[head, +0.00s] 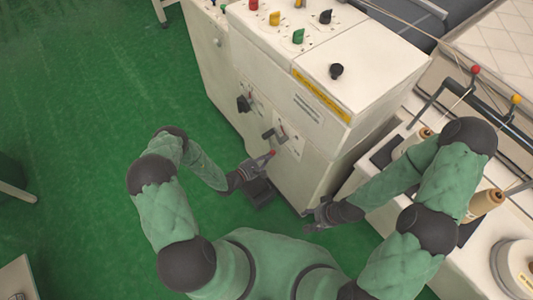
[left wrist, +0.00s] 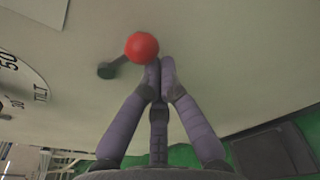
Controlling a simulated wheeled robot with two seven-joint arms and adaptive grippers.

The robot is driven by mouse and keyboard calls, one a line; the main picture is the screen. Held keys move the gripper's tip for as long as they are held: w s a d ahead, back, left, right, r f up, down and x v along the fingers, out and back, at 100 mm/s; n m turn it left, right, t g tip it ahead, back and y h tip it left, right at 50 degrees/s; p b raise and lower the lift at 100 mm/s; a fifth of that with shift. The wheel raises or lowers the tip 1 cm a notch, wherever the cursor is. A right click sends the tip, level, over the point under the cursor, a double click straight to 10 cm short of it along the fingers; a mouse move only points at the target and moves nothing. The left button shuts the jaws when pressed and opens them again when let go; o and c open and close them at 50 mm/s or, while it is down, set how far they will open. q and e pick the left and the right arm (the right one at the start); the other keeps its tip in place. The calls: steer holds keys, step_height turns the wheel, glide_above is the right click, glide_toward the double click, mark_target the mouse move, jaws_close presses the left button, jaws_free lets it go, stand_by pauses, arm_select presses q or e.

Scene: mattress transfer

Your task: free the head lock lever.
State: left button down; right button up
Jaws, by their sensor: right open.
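A lever with a red ball knob (left wrist: 141,47) and a dark stem (left wrist: 110,69) stands out from the pale machine wall. I take it as the head lock lever, though no label for it is readable. The red knob (head: 273,152) also shows in the head view at the tips of my left gripper (head: 264,162). In the left wrist view my left gripper (left wrist: 160,68) has its fingertips together, just right of the ball. The ball is not between them; whether they touch it I cannot tell. My right gripper (head: 314,220) is open and empty, low in front of the machine.
The pale machine cabinet (head: 300,185) carries a black lever (head: 269,134) and a black knob (head: 243,103) on its front. A dark pad (head: 260,194) lies on the green floor below. A bench with thread cones (head: 487,201) stands at right.

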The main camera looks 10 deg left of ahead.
arm_select(q)
steer(key=shift+s+d+r+n+g+p, duration=0.1)
steer(key=shift+d+r+n+g+p, duration=0.05)
steer(key=shift+r+n+p, duration=0.35)
steer(key=shift+s+d+r+n+g+p, duration=0.15)
steer(key=shift+r+n+p, duration=0.15)
steer(key=shift+r+n, duration=0.25)
arm_select(e)
step_height(320, 180, up, 2)
steer(key=shift+r, duration=0.1)
